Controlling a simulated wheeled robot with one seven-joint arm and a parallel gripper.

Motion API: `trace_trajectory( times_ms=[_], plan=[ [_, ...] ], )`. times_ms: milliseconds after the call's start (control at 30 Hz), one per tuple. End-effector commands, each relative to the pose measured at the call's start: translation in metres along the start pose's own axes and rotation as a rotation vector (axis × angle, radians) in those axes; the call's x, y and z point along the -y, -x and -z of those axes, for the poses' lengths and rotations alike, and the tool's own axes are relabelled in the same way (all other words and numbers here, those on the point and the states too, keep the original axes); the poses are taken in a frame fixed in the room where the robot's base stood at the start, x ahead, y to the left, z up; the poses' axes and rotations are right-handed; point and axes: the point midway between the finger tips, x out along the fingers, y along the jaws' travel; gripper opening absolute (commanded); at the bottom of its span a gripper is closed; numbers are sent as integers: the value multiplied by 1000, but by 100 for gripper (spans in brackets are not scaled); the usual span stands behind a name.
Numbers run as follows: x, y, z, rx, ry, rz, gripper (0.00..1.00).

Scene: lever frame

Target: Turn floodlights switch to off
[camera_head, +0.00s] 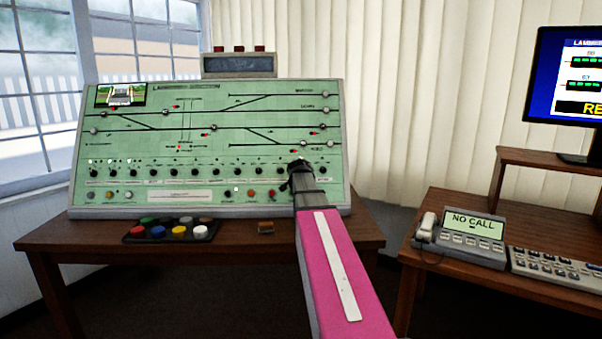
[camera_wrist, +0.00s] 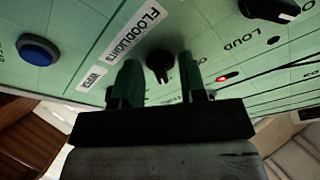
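The floodlights switch is a small black rotary knob (camera_wrist: 160,65) on the green control panel (camera_head: 215,192). Its white FLOODLIGHTS label (camera_wrist: 135,30) shows beside it in the wrist view. A pale mark shows on the knob's lower edge; I cannot tell which setting it points to. My gripper (camera_wrist: 158,78) is open, with one finger on each side of the knob in the picture and visible gaps between. I cannot tell how far the fingertips are from the panel. In the head view my gripper (camera_head: 300,176) is at the panel's lower right and hides the knob.
A blue button (camera_wrist: 38,50) and another black knob (camera_wrist: 270,9) are near the gripper. The panel has a row of similar knobs. A tray of coloured buttons (camera_head: 170,231) lies on the desk in front. A phone (camera_head: 461,239) stands on the right desk.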

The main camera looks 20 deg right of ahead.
Motion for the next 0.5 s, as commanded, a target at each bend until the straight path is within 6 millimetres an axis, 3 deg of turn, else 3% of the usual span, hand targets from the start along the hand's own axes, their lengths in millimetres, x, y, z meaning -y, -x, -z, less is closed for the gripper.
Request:
trace_trajectory(
  times_ms=[133, 233, 267, 500],
  plan=[
    [0, 0, 0, 0, 0, 0, 38],
    [0, 1, 0, 0, 0, 0, 6],
    [0, 0, 0, 0, 0, 0, 0],
    [0, 0, 0, 0, 3, 0, 0]
  ],
)
